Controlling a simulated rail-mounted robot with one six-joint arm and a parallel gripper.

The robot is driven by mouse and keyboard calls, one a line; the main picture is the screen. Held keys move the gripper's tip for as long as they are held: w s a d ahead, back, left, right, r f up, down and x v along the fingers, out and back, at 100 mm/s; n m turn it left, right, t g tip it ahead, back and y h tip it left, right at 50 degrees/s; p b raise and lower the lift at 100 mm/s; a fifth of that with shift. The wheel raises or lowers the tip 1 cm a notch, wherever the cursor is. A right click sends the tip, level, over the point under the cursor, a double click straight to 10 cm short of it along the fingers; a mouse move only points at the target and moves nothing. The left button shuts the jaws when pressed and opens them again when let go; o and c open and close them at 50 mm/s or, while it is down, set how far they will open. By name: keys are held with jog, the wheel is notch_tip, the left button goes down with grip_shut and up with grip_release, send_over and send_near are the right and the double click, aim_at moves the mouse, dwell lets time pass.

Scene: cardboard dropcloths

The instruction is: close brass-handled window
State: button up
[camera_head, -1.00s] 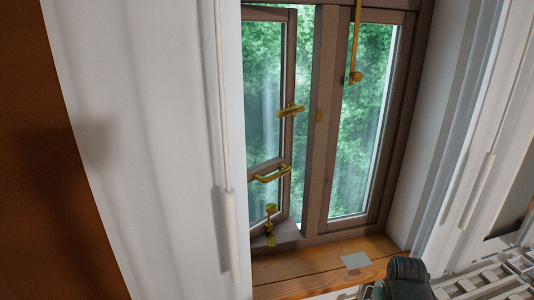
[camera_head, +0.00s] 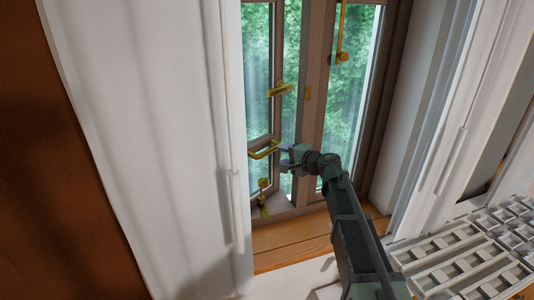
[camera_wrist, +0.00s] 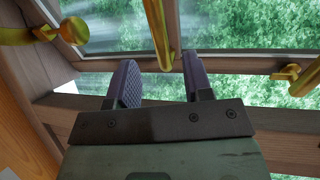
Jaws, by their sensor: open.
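The left window sash (camera_head: 278,55) has a brown frame and stands ajar, with a gap between its edge and the middle post. Its brass handle (camera_head: 262,152) is a bar on the sash's lower part. My gripper (camera_head: 284,155) is open at the handle's right end. In the wrist view, my open gripper (camera_wrist: 158,64) has dark, ridged fingers on either side of the brass bar's near end (camera_wrist: 157,30). The bar lies between or just beyond the fingertips; contact cannot be told.
A brass latch (camera_head: 281,90) sits above the handle and a brass stay (camera_head: 264,198) below it. The right sash has a hanging brass rod (camera_head: 341,35). The wooden sill (camera_head: 290,240) lies below; a white rack (camera_head: 460,250) is at lower right.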

aim_at(271, 152)
jog(key=b+x, duration=0.1)
jog(key=x, duration=0.6)
jog(key=shift+w+a+f, duration=0.15)
jog(key=shift+w+a, duration=0.05)
jog(key=shift+a, duration=0.1)
jog(key=shift+c, duration=0.3)
grip_shut()
